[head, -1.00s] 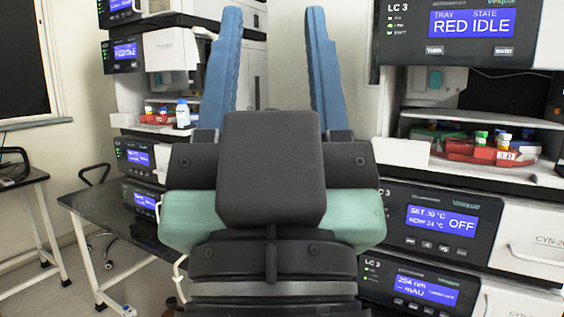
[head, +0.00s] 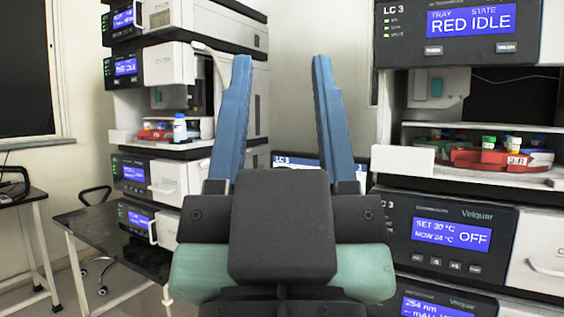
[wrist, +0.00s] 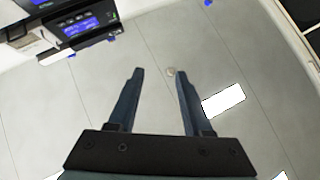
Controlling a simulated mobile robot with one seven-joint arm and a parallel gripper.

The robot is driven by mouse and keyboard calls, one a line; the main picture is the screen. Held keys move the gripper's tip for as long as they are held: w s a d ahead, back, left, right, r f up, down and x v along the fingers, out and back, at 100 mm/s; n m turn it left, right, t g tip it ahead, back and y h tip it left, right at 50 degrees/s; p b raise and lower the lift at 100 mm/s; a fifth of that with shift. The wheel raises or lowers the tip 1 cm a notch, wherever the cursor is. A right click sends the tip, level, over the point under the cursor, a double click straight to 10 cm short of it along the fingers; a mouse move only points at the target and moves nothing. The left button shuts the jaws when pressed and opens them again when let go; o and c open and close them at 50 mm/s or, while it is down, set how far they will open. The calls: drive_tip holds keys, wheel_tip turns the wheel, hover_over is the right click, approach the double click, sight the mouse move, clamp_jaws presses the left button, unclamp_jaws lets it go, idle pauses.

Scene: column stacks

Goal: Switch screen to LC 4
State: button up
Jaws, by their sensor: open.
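A screen (head: 297,158) stands behind my gripper in the head view. Its top left corner reads "LC 3"; my gripper hides most of it. My gripper (head: 281,60) is open and empty, its two blue fingers pointing up and away, in front of the screen and apart from it. In the wrist view my gripper (wrist: 160,72) is open above bare floor. The right stack's top panel (head: 472,20) is labelled LC 3 and reads "RED IDLE". I cannot read an LC 4 label anywhere.
Another instrument stack (head: 180,75) stands at the left, with a tray and a blue-capped bottle (head: 180,128). A dark table (head: 110,235) is in front of it. The right stack holds a red vial tray (head: 480,158) and an "OFF" panel (head: 452,234).

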clamp_jaws()
idle(1.8)
